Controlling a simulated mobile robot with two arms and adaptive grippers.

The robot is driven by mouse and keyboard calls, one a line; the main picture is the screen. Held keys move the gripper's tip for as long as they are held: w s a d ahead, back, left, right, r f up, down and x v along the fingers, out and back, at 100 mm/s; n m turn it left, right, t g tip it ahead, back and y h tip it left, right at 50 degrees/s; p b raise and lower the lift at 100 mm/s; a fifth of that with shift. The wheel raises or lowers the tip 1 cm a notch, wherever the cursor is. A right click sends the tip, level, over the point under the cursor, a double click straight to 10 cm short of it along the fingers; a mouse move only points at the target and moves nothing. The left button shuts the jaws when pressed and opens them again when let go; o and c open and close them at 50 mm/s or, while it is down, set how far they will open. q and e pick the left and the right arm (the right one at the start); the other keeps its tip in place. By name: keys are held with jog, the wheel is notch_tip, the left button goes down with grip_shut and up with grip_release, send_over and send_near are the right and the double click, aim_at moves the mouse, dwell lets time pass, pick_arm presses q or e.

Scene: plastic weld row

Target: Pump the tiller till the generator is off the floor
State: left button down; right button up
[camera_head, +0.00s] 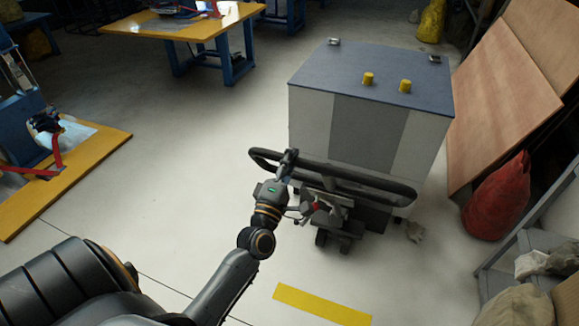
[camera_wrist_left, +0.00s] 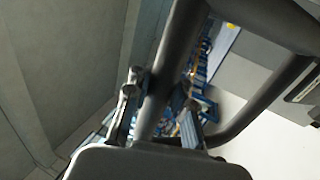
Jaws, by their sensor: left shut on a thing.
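The generator (camera_head: 371,110) is a large grey box with a dark blue-grey top, in the middle right of the head view. The tiller (camera_head: 368,178) is a dark loop handle in front of it, above a small wheeled truck base (camera_head: 338,232). My left gripper (camera_head: 287,167) is shut on the tiller's left part. In the left wrist view the tiller bar (camera_wrist_left: 158,95) runs between the fingers. Whether the generator touches the floor is hidden by the truck and its own body. My right gripper is not in view.
A red sack (camera_head: 497,197) and leaning wood panels (camera_head: 505,85) stand right of the generator. A shelf (camera_head: 530,245) with sacks is at the lower right. A yellow floor strip (camera_head: 322,304) lies in front. The floor left of the generator is clear up to a yellow-edged table (camera_head: 190,28).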

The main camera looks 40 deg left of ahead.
pick_arm(q)
jog(key=shift+s+d+f, duration=0.3)
jog(key=shift+s+f, duration=0.4)
jog(key=shift+s, duration=0.25)
jog(key=s+d+f+b, duration=0.2)
jog(key=s+f+b, duration=0.6)
jog(key=s+f, duration=0.2)
jog(key=s+d+f+b, duration=0.3)
jog(key=s+f+b, duration=0.6)
jog(key=s+f, duration=0.2)
jog(key=shift+s+d+f, duration=0.2)
jog(key=shift+s+f, duration=0.1)
jog(key=shift+s, duration=0.3)
